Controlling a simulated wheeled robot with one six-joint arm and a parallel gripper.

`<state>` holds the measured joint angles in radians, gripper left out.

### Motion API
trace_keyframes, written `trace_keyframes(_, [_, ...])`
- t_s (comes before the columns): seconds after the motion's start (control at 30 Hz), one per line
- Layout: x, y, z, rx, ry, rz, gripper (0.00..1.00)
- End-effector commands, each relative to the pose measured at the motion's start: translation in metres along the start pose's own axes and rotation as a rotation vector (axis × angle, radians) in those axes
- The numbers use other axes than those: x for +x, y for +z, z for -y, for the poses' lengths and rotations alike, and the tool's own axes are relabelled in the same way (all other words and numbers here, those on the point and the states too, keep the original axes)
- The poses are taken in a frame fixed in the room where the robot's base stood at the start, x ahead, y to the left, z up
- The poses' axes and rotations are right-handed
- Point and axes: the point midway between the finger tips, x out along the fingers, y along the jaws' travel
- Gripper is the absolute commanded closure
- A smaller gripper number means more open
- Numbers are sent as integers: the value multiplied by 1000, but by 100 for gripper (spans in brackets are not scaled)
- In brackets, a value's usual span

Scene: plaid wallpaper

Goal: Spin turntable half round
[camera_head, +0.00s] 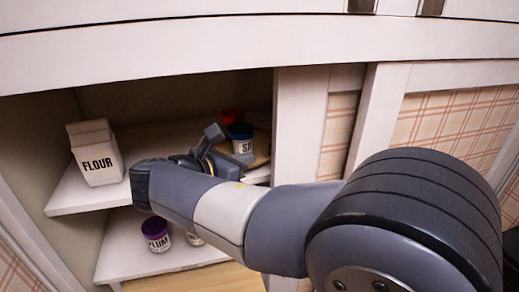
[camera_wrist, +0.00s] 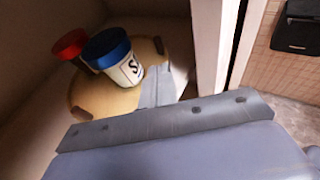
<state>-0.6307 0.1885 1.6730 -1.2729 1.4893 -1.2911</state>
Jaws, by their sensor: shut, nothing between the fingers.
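The round wooden turntable (camera_wrist: 98,98) is on the upper cupboard shelf; its edge also shows in the head view (camera_head: 262,152). A blue-lidded jar (camera_wrist: 127,68) with a partly hidden label starting with S stands on it. A red-lidded jar (camera_wrist: 72,44) stands beside it, farther left. My gripper (camera_head: 213,134) is shut and empty, to the left of the turntable in the head view. In the wrist view its grey finger (camera_wrist: 158,90) overlaps the turntable's right edge; I cannot tell whether it touches. My arm hides part of the turntable in the head view.
A white flour box (camera_head: 97,155) stands on the left of the upper shelf (camera_head: 75,193). A purple-lidded plum jar (camera_head: 156,235) is on the lower shelf (camera_head: 125,255), with another jar partly hidden beside it. A white cupboard post (camera_head: 299,130) stands close right of the turntable.

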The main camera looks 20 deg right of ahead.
Motion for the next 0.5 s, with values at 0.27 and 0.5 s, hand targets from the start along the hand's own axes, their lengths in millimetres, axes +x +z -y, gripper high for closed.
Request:
trace_keyframes(0.27, [42, 8, 1, 0, -3, 0, 100])
trace_keyframes(0.5, [56, 12, 0, -1, -1, 1, 100])
